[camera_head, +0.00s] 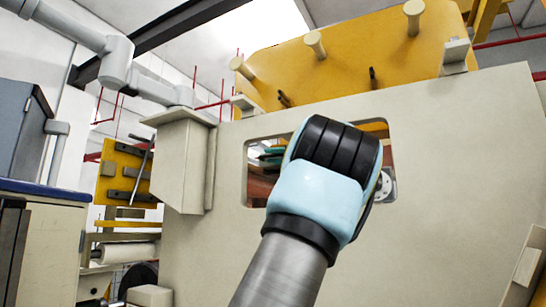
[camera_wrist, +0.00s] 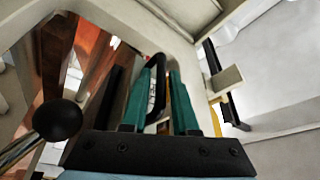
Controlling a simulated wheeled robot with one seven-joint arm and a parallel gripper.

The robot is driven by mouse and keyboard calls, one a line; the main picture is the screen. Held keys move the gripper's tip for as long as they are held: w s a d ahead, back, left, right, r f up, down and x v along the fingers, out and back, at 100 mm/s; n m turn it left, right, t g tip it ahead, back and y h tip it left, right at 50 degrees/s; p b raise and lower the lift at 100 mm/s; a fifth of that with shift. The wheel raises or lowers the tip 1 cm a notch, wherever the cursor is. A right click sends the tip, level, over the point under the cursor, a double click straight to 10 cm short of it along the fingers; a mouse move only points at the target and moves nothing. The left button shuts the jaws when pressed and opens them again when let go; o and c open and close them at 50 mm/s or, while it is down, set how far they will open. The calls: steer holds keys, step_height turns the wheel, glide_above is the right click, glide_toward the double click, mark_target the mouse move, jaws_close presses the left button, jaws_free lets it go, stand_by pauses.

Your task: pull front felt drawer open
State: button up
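My gripper shows in the wrist view with two teal fingers (camera_wrist: 158,98). They stand apart, with a visible gap between them. A black bent bar, like a handle (camera_wrist: 158,61), lies between and just past the fingers; I cannot tell whether they touch it. In the head view, my pale blue and black wrist covers most of a rectangular opening in a large cream panel (camera_head: 455,190), and bits of the teal fingers (camera_head: 270,156) show at its left side. No drawer front is clearly identifiable; the felt drawer is hidden or unclear.
A black ball knob on a metal rod (camera_wrist: 57,120) is close to the gripper's left in the wrist view. The opening's cream edge (camera_wrist: 170,38) is close ahead. A yellow board with pegs (camera_head: 345,60) tops the panel. A cream box (camera_head: 180,165) juts out at left.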

jaws_close()
stand_by(1.1)
